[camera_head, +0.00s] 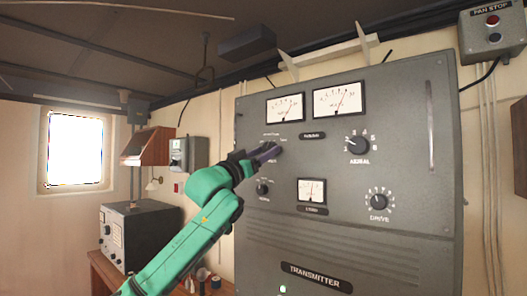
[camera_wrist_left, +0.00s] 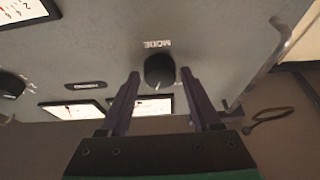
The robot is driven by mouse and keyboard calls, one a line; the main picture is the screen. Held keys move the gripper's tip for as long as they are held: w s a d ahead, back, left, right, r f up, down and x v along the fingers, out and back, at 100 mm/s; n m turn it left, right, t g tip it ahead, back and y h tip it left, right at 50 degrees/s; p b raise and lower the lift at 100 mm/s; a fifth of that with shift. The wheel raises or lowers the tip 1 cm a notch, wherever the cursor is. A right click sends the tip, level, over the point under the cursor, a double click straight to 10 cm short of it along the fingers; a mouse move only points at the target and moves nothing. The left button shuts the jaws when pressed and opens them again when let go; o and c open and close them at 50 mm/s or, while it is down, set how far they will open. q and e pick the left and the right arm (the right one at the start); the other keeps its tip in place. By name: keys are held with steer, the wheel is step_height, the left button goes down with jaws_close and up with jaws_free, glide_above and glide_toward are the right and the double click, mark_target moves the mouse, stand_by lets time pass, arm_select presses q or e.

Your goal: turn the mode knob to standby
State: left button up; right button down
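The mode knob (camera_wrist_left: 159,70) is a round black knob on the grey transmitter panel, beside the upside-down word MODE in the left wrist view. Its light pointer mark is on the side away from that word. My left gripper (camera_wrist_left: 159,76) is open, with one dark finger on each side of the knob and a visible gap to the left finger. I cannot tell whether the right finger touches it. In the head view my left gripper (camera_head: 270,152) is at the panel and hides the knob. The position labels above it are too small to read. My right gripper is not in view.
The transmitter cabinet (camera_head: 400,215) also carries an aerial knob (camera_head: 357,145), a drive knob (camera_head: 379,202), a small knob (camera_head: 262,188) just below my gripper, and several meters. A vertical handle (camera_head: 431,127) runs down its right side. A grey instrument box (camera_head: 150,238) stands at left.

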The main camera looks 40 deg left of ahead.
arm_select(q)
steer(key=shift+w+f, duration=0.1)
steer(key=shift+w, duration=0.05)
steer(key=c, duration=0.5)
jaws_close()
steer(key=shift+d+n+g+y+b, duration=0.1)
steer(key=shift+n+g+y+b, duration=0.5)
steer(key=shift+n, duration=1.25)
steer(key=shift+d+n+g+y+b, duration=0.15)
steer(key=shift+n+y+b, duration=0.5)
steer(key=shift+n+y, duration=0.9)
steer(key=shift+d+n+g+y+b, duration=0.1)
steer(key=shift+n+g+y+b, duration=0.35)
steer(key=shift+n, duration=1.75)
